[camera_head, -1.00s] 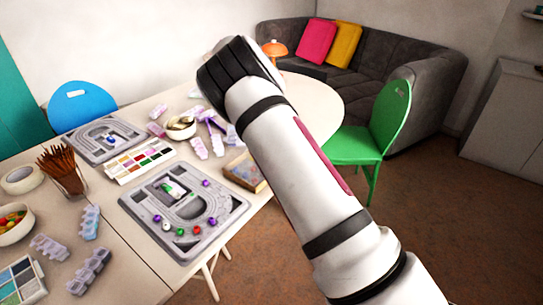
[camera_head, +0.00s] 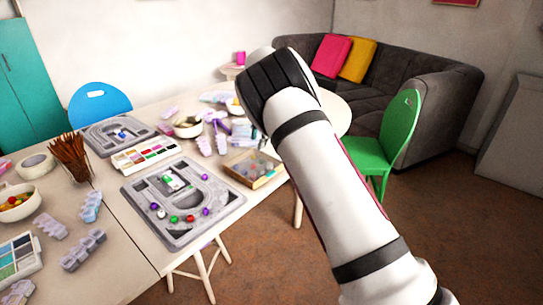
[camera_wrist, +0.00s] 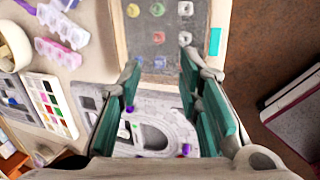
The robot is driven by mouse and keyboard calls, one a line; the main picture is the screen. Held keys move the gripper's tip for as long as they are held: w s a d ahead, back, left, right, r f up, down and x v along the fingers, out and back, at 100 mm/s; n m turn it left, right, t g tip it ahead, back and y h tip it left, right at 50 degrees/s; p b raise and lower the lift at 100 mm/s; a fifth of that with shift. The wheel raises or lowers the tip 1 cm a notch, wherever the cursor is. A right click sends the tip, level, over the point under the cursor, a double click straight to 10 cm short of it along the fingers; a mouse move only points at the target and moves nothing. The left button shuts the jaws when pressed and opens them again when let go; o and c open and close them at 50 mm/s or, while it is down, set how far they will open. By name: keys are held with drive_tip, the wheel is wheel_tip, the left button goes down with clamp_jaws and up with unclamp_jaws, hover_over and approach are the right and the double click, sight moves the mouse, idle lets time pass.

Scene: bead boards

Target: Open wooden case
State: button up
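The wooden case (camera_head: 238,178) lies on the white table near its right edge. It is a shallow light-wood box, and beads show inside it. In the wrist view the case (camera_wrist: 119,32) fills the top middle, with rows of coloured beads in a dark interior. It looks covered by a clear lid, but I cannot tell for sure. My gripper (camera_wrist: 160,60) is open and empty, its teal-padded fingers apart. The fingertips overlap the near part of the case in the wrist view; I see no contact. In the head view my gripper is hidden behind my arm.
A grey bead board (camera_head: 226,203) with loose beads lies beside the case. A paint palette (camera_head: 146,154), pale purple pill boxes (camera_head: 204,146) and a white bowl (camera_head: 187,127) stand nearby. A green chair (camera_head: 398,130) stands right of the table, with open floor in front.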

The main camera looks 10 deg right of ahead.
drive_tip(key=shift+s+d+f+t+y+p, duration=0.35)
drive_tip(key=shift+s+f+t+p, duration=0.15)
drive_tip(key=shift+f+p, duration=0.25)
drive_tip(key=shift+s+d+f+t+y+p, duration=0.25)
drive_tip(key=shift+s+d+f+t+p, duration=0.15)
drive_tip(key=shift+s+f+p, duration=0.3)
drive_tip(key=shift+s+d+f+t+y+p, duration=0.3)
drive_tip(key=shift+s+d+f+t+p, duration=0.15)
drive_tip(key=shift+f+p, duration=0.3)
drive_tip(key=shift+a, duration=0.1)
